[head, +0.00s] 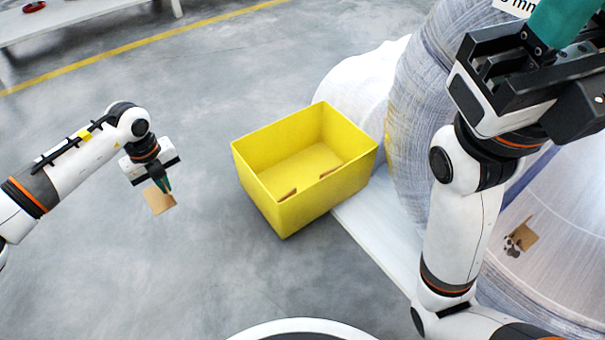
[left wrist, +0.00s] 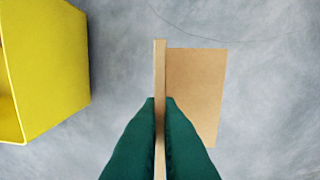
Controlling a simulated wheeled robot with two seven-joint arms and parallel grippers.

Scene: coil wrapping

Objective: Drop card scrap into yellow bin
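The card scrap (head: 159,200) is a small brown piece of cardboard with a bent, upright edge. My left gripper (head: 162,185) is shut on it and holds it left of the yellow bin (head: 318,208), apart from it. In the left wrist view, the green fingertips (left wrist: 160,110) pinch the edge of the scrap (left wrist: 198,90), and the bin wall (left wrist: 45,70) shows at the left. The bin is open at the top, with brown card pieces partly visible inside. My right gripper (head: 545,40) is at the upper right, cut by the frame; its fingertips are not clearly shown.
Large wrapped coils (head: 455,75) stand right of the bin, by a pale platform (head: 385,238). Another brown piece (head: 524,236) lies on a wrapped surface at the right. A white table (head: 70,14) is at the back left. The grey floor between my left gripper and the bin is clear.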

